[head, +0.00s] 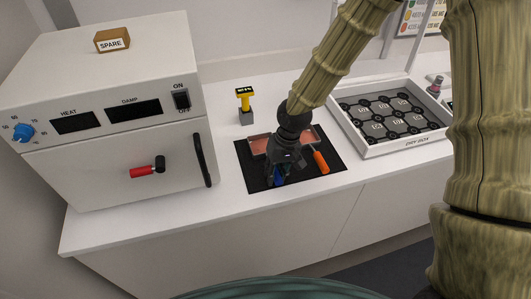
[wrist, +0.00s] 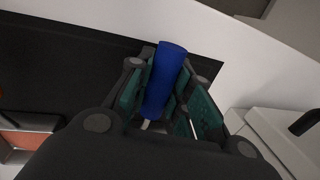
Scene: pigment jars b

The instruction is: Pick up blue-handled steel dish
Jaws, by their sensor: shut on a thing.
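My gripper (head: 277,179) is low over the black mat (head: 312,181) on the counter. It is shut on a blue handle (head: 279,175), which shows only partly in the head view. In the wrist view the blue handle (wrist: 166,78) stands out between the green pads of my gripper (wrist: 168,108), with a pale metal stem at its lower end. The steel dish itself is mostly hidden by my gripper in both views. I cannot tell whether it touches the mat.
An orange-handled dish (head: 320,161) and a pinkish tray (head: 258,146) are close beside my gripper. A yellow-topped tool (head: 245,106) stands behind the mat. A white oven (head: 112,110) is at left, a dry box (head: 357,148) at right. The counter's front strip is clear.

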